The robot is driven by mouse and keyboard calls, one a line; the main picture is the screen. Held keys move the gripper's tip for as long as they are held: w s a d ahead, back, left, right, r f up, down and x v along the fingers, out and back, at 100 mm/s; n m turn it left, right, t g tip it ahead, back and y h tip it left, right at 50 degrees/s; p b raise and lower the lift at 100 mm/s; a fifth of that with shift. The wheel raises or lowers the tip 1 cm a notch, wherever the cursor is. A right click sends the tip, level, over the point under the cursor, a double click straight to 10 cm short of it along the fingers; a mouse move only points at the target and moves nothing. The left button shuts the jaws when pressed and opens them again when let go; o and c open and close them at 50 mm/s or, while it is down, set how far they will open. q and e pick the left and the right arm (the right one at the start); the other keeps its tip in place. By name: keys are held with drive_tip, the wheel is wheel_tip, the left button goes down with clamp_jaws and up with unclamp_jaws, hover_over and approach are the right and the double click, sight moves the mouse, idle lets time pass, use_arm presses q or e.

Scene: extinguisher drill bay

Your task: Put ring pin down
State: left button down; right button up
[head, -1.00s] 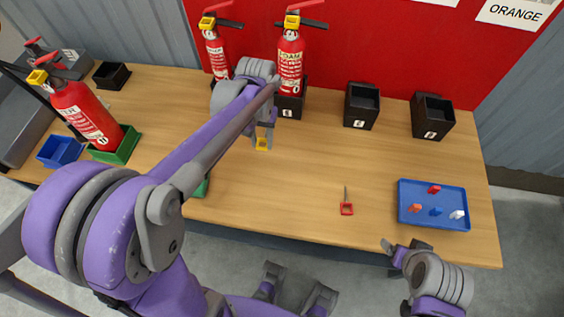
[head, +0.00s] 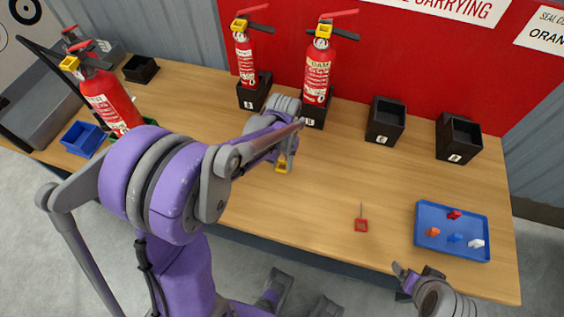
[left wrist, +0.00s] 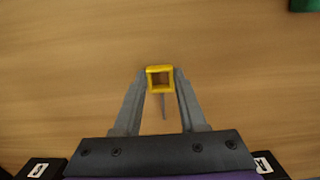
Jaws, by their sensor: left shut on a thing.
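My left gripper (head: 284,160) is shut on a yellow ring pin (head: 283,167), over the bare wood in front of the black holders. In the left wrist view the square yellow ring (left wrist: 160,79) sits between the fingertips, and its thin shaft points back toward the palm. I cannot tell whether the pin touches the table (head: 290,215). A red ring pin (head: 361,225) lies on the table to the right, apart from the gripper. My right gripper (head: 416,272) is low at the table's front edge; its jaws do not show clearly.
A blue tray (head: 452,255) with several small coloured pieces is at the right. Two extinguishers (head: 317,70) stand in black holders at the back; two holders (head: 385,122) right of them look empty. Another extinguisher (head: 110,100) and a blue bin (head: 82,139) are at the left.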

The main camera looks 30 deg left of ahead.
sight(283, 164)
use_arm(q)
drive_tip(key=shift+c, duration=2.3)
unclamp_jaws()
drive_tip(key=shift+f, duration=0.1)
drive_tip(key=shift+r, duration=0.25)
wheel_tip(283, 164, up, 11)
drive_tip(key=p, duration=0.2)
drive_tip(key=s+d+f+m+t, duration=0.1)
drive_tip(key=s+d+t, duration=0.2)
drive_tip(key=s, duration=0.4)
drive_tip(key=s+d+m+t, duration=0.1)
drive_tip(key=s+d+t, duration=0.2)
drive_tip(key=s, duration=0.3)
drive_tip(key=shift+s+d+f+m, duration=0.2)
drive_tip(key=shift+s+f+m, duration=0.1)
drive_tip(key=shift+s+f, duration=0.1)
